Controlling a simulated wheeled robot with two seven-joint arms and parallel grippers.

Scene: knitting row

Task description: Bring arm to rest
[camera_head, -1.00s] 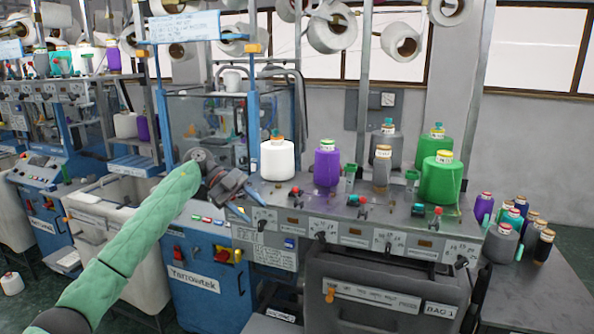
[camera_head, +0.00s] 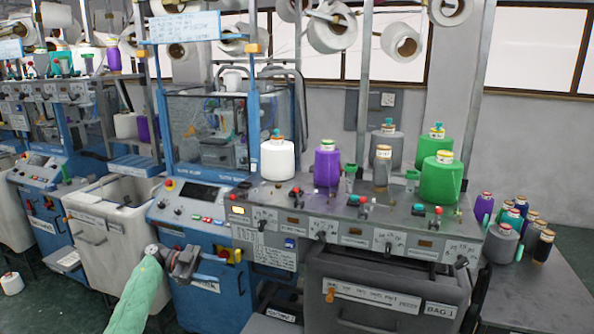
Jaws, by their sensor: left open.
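My left arm comes in from the bottom left in a green sleeve. My left gripper (camera_head: 190,262) is open and empty, in front of the blue machine's (camera_head: 205,285) lower front panel, beside its red and yellow switch. Whether it touches the panel I cannot tell. My right gripper is not in view.
A grey machine top holds a white cone (camera_head: 277,160), a purple cone (camera_head: 327,166) and green cones (camera_head: 441,181). A dark bag bin (camera_head: 375,300) stands below. A white bin (camera_head: 112,215) is left of the gripper. Several small spools stand on the side table (camera_head: 545,290).

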